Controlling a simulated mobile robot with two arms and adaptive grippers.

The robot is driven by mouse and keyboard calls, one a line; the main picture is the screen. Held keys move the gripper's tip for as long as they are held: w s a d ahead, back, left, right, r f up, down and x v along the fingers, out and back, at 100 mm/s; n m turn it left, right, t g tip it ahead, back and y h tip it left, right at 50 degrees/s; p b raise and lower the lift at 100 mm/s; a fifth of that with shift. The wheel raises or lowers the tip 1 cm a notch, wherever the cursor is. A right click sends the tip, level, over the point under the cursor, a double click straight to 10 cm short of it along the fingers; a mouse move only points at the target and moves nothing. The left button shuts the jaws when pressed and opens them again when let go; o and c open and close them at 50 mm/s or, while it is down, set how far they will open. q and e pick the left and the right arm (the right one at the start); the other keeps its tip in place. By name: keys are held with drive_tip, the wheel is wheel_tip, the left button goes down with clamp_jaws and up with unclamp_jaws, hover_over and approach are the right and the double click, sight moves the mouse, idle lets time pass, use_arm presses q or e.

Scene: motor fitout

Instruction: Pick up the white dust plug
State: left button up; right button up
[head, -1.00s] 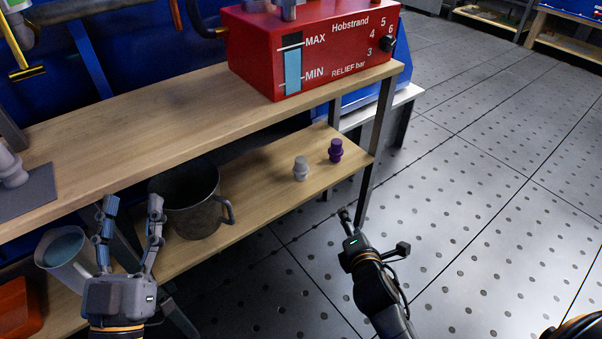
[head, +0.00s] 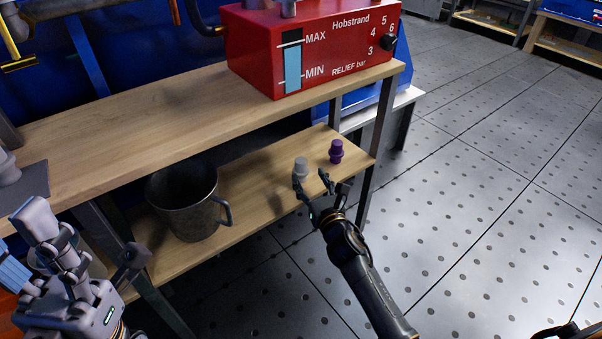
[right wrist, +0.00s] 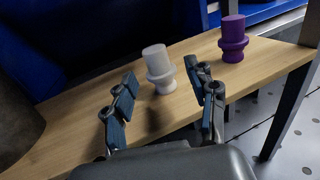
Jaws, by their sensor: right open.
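The white dust plug (head: 301,167) stands upright on the lower wooden shelf, left of a purple plug (head: 336,152). In the right wrist view the white plug (right wrist: 158,69) stands just beyond and between the spread fingertips. My right gripper (head: 312,180) is open and empty, at the shelf's front edge close to the white plug; it also shows in the right wrist view (right wrist: 168,90). One finger partly covers the plug's base in the head view. My left gripper (head: 28,240) is at the lower left, away from the plugs, its jaw opening unclear.
A dark metal mug (head: 187,205) stands on the lower shelf (head: 254,190) to the left. The upper shelf (head: 190,110) overhangs it and carries a red box (head: 310,50). A metal shelf leg (head: 376,150) stands right of the plugs.

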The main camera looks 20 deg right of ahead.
sight(303, 168)
drive_tip(key=shift+w+a+r+b, duration=0.15)
drive_tip(key=shift+w+b, duration=0.5)
drive_tip(key=shift+w, duration=0.9)
drive_tip(key=shift+w+a+r+b, duration=0.15)
drive_tip(key=shift+w+b, duration=0.45)
drive_tip(key=shift+w, duration=0.95)
clamp_jaws()
